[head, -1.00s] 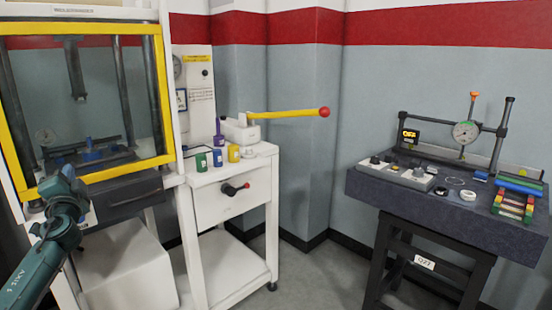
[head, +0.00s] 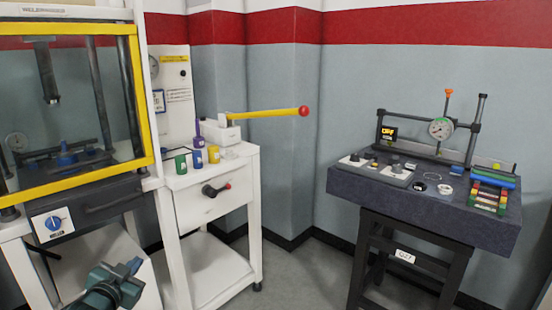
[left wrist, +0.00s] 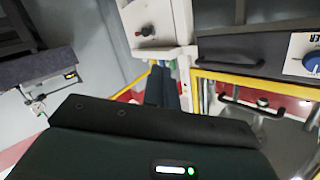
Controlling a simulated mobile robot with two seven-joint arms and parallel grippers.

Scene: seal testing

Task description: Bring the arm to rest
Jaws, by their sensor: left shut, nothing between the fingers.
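My left gripper (head: 133,266) is at the bottom left of the head view, low in front of the white press frame. It is apart from the cart and the press panel. In the left wrist view its dark fingers (left wrist: 162,86) are together with nothing between them. My right gripper is not in view.
The press (head: 148,100) with a yellow-framed guard and a blue dial (head: 53,223) stands at left. A white cart (head: 212,207) carries small colored containers and a yellow lever (head: 268,114). A dark granite table (head: 430,205) holds gauges at right. Open floor lies between them.

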